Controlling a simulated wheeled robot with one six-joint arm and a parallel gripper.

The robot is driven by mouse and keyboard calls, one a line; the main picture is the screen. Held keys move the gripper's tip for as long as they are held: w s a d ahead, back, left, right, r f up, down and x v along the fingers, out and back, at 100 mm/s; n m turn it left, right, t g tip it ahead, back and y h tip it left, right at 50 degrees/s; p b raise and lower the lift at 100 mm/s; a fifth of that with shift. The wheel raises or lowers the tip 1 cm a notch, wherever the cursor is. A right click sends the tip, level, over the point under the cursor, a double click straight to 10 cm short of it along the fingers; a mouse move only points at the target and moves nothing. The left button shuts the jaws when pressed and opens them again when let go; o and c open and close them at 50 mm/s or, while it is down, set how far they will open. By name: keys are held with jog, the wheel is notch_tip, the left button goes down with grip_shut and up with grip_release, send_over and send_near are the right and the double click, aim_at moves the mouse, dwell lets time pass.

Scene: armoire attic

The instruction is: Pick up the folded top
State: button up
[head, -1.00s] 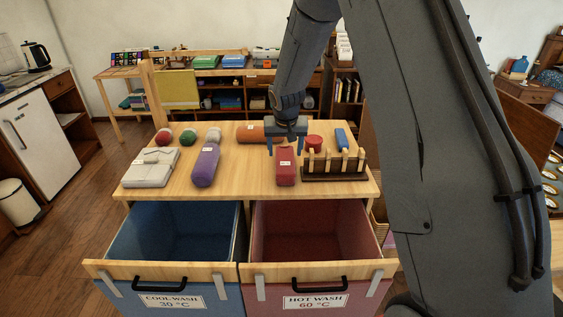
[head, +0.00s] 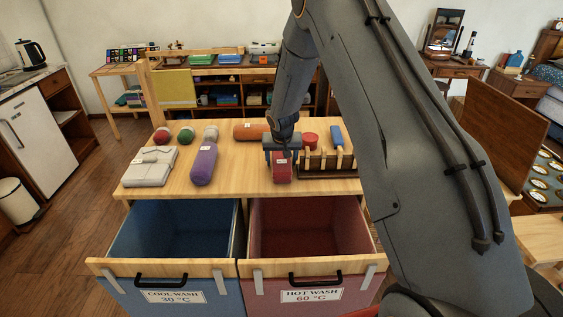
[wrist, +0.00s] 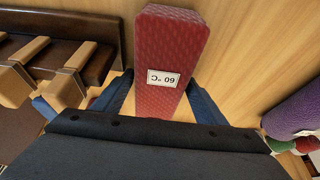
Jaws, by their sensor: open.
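A red folded cloth bundle (head: 281,172) with a white tag lies on the wooden table top, right of centre. In the wrist view the red bundle (wrist: 166,60) is a long textured block, its tag reading 60 °C. My gripper (head: 281,158) is over it, with blue fingers on either side of it in the wrist view (wrist: 163,100). The gripper is open; whether the fingers touch the cloth I cannot tell. A light grey folded garment (head: 150,168) with a small tag lies at the table's left. The pictures do not settle which one is the folded top.
A purple roll (head: 203,164) lies left of the gripper, an orange roll (head: 250,131) behind. A dark wooden rack with pegs (head: 328,171) stands close on the right. Below, the blue cool wash drawer (head: 160,291) and red hot wash drawer (head: 310,292) are open.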

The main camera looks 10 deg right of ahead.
aim_at(281, 157)
jog(key=c, duration=0.9)
notch_tip(281, 157, up, 9)
jog(key=b, duration=0.2)
jog(key=shift+w+b, duration=0.1)
jog(key=shift+b, duration=0.2)
jog(key=shift+r, duration=0.55)
jog(key=shift+f, duration=0.1)
